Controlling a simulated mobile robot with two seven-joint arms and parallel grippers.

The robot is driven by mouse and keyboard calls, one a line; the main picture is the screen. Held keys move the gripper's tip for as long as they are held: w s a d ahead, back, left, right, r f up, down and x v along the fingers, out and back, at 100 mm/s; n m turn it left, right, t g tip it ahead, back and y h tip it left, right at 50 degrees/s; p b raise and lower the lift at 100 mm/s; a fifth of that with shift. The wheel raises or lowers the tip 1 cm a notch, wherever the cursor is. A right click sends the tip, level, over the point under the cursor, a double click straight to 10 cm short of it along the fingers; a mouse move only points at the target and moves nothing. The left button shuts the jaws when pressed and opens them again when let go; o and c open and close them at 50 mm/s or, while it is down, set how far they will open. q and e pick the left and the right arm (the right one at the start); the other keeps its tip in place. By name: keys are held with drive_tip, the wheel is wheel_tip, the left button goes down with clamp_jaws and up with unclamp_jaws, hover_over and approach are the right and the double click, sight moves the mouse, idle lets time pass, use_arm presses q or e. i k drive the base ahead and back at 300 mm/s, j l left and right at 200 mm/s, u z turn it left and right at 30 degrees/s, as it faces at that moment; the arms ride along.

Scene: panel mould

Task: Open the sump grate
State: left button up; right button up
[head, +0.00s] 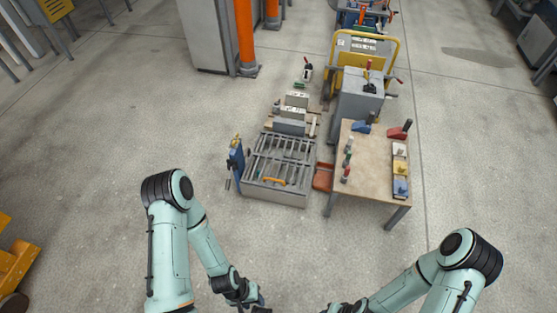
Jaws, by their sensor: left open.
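The sump grate (290,150) is a grey slatted metal grid on top of a low box (278,194), left of the table. It lies flat and looks shut. An orange handle (273,181) is at its near edge. My left gripper (262,309) is at the bottom edge of the head view, mostly cut off, open and well short of the grate on the near side. It touches nothing that I can see. My right arm ends at the bottom edge, and its gripper is out of the picture.
A wooden-topped table (372,172) with clamps and small blocks stands right of the grate. A red-brown tray (323,177) sits between them. A blue tool (236,160) stands at the grate's left side. Grey blocks (289,127) lie behind it. The floor in front is clear.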

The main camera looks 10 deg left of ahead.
sight(266, 155)
drive_tip(key=i+j, duration=0.3)
drive_tip(key=i, duration=0.15)
drive_tip(key=i+j, duration=0.25)
drive_tip(key=i, duration=0.25)
drive_tip(key=i+j, duration=0.3)
drive_tip(key=i, duration=0.15)
